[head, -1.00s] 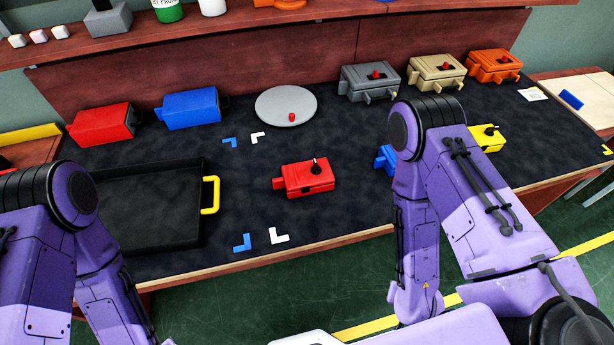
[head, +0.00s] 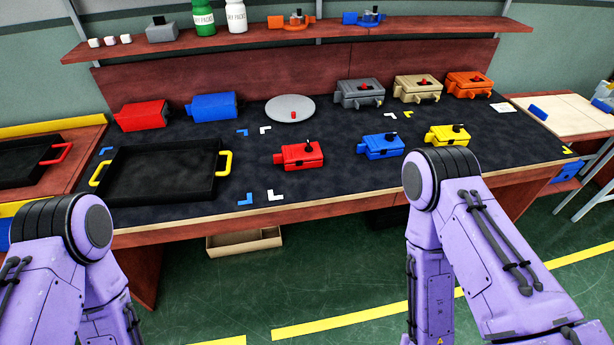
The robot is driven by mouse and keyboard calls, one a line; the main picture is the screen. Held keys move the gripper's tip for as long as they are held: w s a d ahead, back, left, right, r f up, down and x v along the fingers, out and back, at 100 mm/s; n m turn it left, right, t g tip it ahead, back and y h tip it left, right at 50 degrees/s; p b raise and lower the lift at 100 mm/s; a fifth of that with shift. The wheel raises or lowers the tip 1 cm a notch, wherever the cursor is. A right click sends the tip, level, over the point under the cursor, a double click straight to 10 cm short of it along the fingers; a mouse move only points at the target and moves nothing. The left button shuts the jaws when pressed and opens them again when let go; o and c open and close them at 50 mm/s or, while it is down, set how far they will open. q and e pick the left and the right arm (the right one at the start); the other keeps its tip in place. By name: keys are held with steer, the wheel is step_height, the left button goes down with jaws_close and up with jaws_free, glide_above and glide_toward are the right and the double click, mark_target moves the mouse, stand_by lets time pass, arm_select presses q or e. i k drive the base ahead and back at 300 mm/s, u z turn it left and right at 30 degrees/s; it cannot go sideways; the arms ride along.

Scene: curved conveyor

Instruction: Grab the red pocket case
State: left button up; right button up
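A red case with a black knob on top (head: 301,156) sits on the dark mat near the middle of the bench. A second red case, plain on top (head: 142,115), stands at the back left of the mat. I cannot tell from the looks alone which one is the pocket case. Both stand free, with nothing touching them. My two arms show at the lower left and lower right, in front of the bench. Both grippers are out of view.
A black tray with yellow handles (head: 163,198) lies left of the knobbed red case. A blue case (head: 381,146) and a yellow case (head: 447,136) stand to its right. A grey disc (head: 290,108) lies behind it. Bare mat lies in front of it.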

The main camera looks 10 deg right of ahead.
mark_target(295, 156)
steer(key=u, duration=1.05)
steer(key=i, duration=0.85)
steer(key=z, duration=2.1)
